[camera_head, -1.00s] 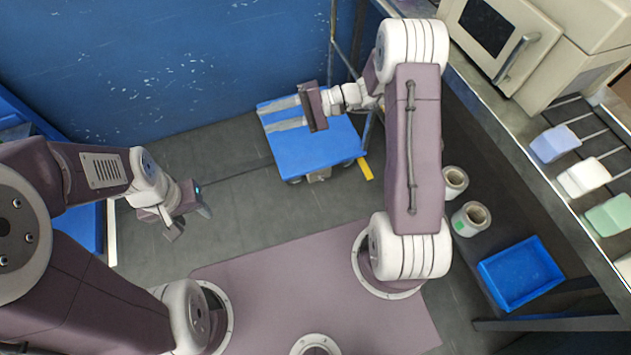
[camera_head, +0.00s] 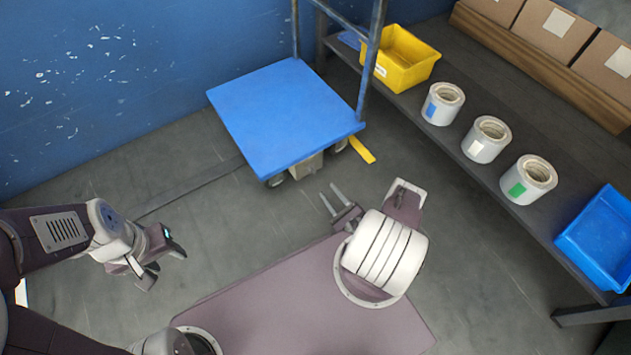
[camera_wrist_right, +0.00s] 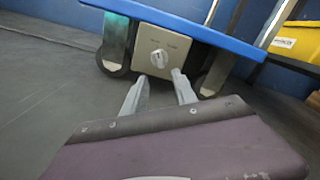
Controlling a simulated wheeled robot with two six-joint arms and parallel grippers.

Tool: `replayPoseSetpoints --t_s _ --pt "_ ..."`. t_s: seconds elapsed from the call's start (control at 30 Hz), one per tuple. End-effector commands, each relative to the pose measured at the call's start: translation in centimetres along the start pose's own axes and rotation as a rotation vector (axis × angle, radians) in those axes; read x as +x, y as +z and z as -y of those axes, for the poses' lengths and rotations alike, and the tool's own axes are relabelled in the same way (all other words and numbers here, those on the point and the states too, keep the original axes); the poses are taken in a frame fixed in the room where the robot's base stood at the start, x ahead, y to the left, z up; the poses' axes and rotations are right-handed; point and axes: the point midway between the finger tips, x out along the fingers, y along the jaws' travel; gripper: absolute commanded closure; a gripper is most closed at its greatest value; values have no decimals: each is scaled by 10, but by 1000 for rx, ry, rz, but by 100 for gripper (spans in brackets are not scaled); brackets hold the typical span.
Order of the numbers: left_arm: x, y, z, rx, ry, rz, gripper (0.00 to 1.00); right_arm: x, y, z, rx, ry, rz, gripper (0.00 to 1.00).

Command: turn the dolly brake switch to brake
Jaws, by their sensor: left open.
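The dolly has a blue deck (camera_head: 285,112) and dark wheels, and stands on the floor by the blue wall. Its brake box (camera_wrist_right: 160,50) hangs under the deck edge, with a small light switch knob (camera_wrist_right: 158,58) on its face between two printed labels too small to read. The box also shows in the head view (camera_head: 303,168). My right gripper (camera_head: 330,196) is open and empty, low in front of the box and apart from it; its two fingers (camera_wrist_right: 158,82) point at the box. My left gripper (camera_head: 165,262) is open and empty at the left, away from the dolly.
A yellow pedal or bar (camera_head: 362,150) sticks out at the dolly's right side. A dark shelf to the right holds a yellow bin (camera_head: 402,62), several rolls (camera_head: 487,140) and a blue tray (camera_head: 603,240). The floor before the dolly is clear.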

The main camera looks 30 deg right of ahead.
Motion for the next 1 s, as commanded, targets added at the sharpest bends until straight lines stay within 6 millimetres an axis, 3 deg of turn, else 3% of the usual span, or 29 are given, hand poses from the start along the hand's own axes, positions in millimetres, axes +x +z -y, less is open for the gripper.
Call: replayPoseSetpoints --t_s 0.17,0.5,0.87,1.0 --pt "11 1 0 0 0 0 53 18 -1 -3 -1 8 5 66" --pt "48 5 1 0 0 0 53 81 -2 -3 -3 6 5 66" --pt "50 5 1 0 0 0 53 91 2 0 0 3 2 66" --pt "49 5 1 0 0 0 53 91 2 0 0 3 2 100"
